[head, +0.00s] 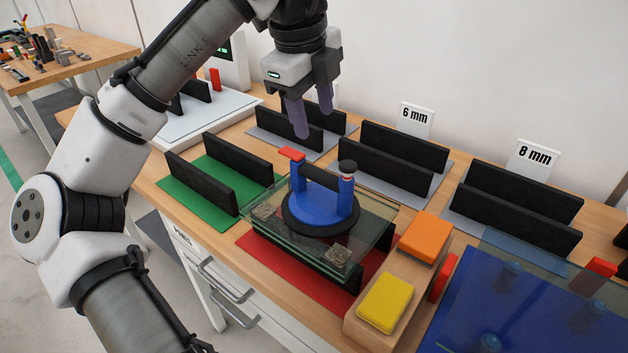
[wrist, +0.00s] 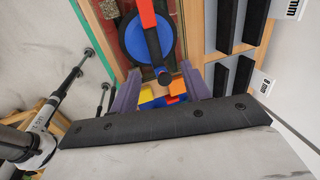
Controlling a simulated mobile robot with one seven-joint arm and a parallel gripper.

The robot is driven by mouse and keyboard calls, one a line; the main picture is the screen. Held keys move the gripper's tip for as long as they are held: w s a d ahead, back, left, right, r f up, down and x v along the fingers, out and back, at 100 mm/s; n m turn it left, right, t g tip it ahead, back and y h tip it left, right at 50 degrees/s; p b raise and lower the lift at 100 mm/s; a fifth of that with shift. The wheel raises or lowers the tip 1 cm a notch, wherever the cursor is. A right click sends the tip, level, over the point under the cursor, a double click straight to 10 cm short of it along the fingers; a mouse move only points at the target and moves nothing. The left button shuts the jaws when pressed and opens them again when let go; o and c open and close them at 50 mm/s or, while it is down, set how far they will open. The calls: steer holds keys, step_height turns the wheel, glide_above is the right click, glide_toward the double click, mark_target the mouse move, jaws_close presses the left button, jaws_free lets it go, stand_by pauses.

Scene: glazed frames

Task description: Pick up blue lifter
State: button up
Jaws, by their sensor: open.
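The blue lifter (head: 319,207) is a round suction lifter with a black rim, two blue posts, a black handle bar and a red lever. It sits upright on a stack of glass panes (head: 376,231) over a red mat (head: 290,275). My gripper (head: 311,118) is open and empty, above and behind the lifter, with its purple fingers pointing down and clear of the handle. In the wrist view the lifter (wrist: 146,42) is at the top, beyond the gap between the fingers (wrist: 165,82).
Right of the glass is a wooden block with an orange pad (head: 425,237) and a yellow pad (head: 386,302). Black racks stand on a green mat (head: 215,170) at left and on grey mats behind. Another glass pane lies over a blue mat (head: 500,310) at right.

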mark_target(319, 171)
steer(key=x, duration=0.8)
steer(key=shift+s+a+f, duration=0.25)
steer(key=shift+s, duration=0.05)
steer(key=shift+s+p+x, duration=0.15)
steer(key=shift+p+x, duration=0.35)
steer(key=shift+x, duration=0.9)
steer(key=shift+s+p+x, duration=0.15)
steer(key=shift+p+x, duration=0.3)
steer(key=shift+x, duration=0.9)
steer(key=shift+a, duration=0.1)
jaws_close()
